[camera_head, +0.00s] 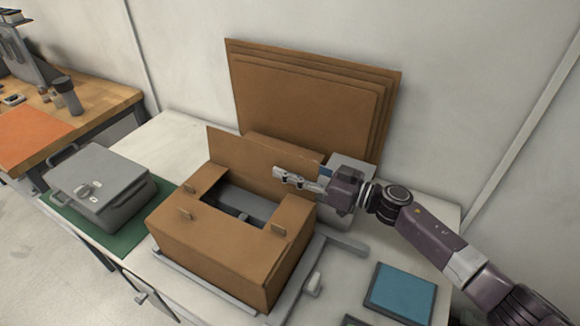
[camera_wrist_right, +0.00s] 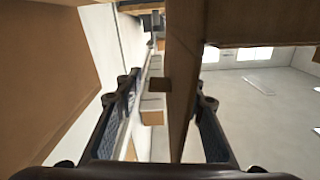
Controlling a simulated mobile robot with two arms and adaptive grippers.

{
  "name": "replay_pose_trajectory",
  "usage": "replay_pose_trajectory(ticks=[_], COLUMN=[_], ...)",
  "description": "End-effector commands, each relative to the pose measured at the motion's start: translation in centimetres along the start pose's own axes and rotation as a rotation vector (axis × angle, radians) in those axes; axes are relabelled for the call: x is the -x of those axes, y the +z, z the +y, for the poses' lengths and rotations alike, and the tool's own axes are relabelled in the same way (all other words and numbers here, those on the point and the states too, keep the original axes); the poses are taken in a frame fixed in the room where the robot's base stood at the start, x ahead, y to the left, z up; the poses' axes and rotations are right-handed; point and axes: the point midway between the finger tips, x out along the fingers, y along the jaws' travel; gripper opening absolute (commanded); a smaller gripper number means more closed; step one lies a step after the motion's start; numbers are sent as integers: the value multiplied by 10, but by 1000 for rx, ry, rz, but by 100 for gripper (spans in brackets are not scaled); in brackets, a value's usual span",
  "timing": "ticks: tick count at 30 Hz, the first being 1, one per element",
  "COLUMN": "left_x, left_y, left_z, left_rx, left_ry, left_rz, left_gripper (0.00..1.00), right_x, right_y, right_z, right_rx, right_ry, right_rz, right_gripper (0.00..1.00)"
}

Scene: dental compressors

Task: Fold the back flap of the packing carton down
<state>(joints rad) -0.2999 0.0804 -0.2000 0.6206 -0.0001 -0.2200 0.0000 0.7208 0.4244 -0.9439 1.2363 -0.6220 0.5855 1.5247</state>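The packing carton (camera_head: 230,255) stands on the white bench, its top partly open over a dark gap with a grey item inside. Its back flap (camera_head: 238,158) stands upright along the rear edge. The other flaps lie flat around the opening. My right gripper (camera_head: 280,175) is at the right end of the back flap. In the right wrist view, a brown board edge (camera_wrist_right: 183,70), apparently that flap, runs between the two open fingers (camera_wrist_right: 168,115), with a clear gap to the left finger. Contact on the right finger cannot be told. My left gripper is not in view.
Large flat cardboard sheets (camera_head: 310,95) lean on the wall behind the carton. A grey case (camera_head: 98,185) sits on a green mat (camera_head: 125,238) at left. A light grey box (camera_head: 350,170) stands behind my right gripper. A blue-topped tray (camera_head: 402,290) lies at front right.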

Motion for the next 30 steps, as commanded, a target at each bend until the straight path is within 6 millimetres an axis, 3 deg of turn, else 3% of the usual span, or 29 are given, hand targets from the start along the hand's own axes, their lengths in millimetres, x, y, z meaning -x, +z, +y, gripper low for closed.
replay_pose_trajectory(ticks=[6, 15, 30], left_x=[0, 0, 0], left_y=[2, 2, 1], left_z=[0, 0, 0], left_rx=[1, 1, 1], left_ry=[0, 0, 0], left_rz=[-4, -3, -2], left_gripper=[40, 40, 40], right_x=[0, 0, 0], right_y=[0, 0, 0], right_z=[0, 0, 0], right_rx=[0, 0, 4], right_ry=[0, 0, 1], right_rz=[0, 0, 0], right_gripper=[34, 1, 0])
